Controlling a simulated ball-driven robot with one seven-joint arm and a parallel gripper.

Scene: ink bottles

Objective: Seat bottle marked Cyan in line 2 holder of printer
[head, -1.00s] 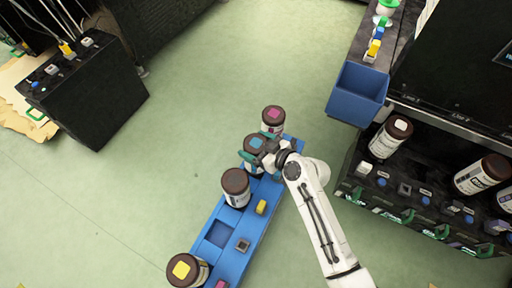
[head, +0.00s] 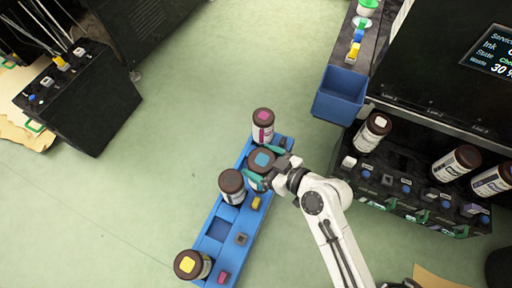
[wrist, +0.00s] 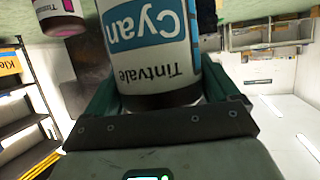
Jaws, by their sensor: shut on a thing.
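The bottle marked Cyan (head: 261,160) has a brown cap with a cyan square and a white label. It is upright in the head view, over the blue tray (head: 216,248), and looks raised from it. My gripper (head: 266,172) is shut on it from the right. In the wrist view, the Cyan bottle (wrist: 150,45) stands between my gripper's fingers (wrist: 172,98), its "Cyan" and "Tintvale" lettering upside down. The black printer (head: 440,75) is at the right. Its shelf has bottles at the left and right, with a bare gap, likely the line 2 holder (head: 412,155), between them.
A magenta-capped bottle (head: 262,125), a plain brown-capped bottle (head: 232,186) and a yellow-capped bottle (head: 192,265) stand along the tray. A blue bin (head: 340,95) hangs at the printer's left corner. Green floor lies open between tray and printer.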

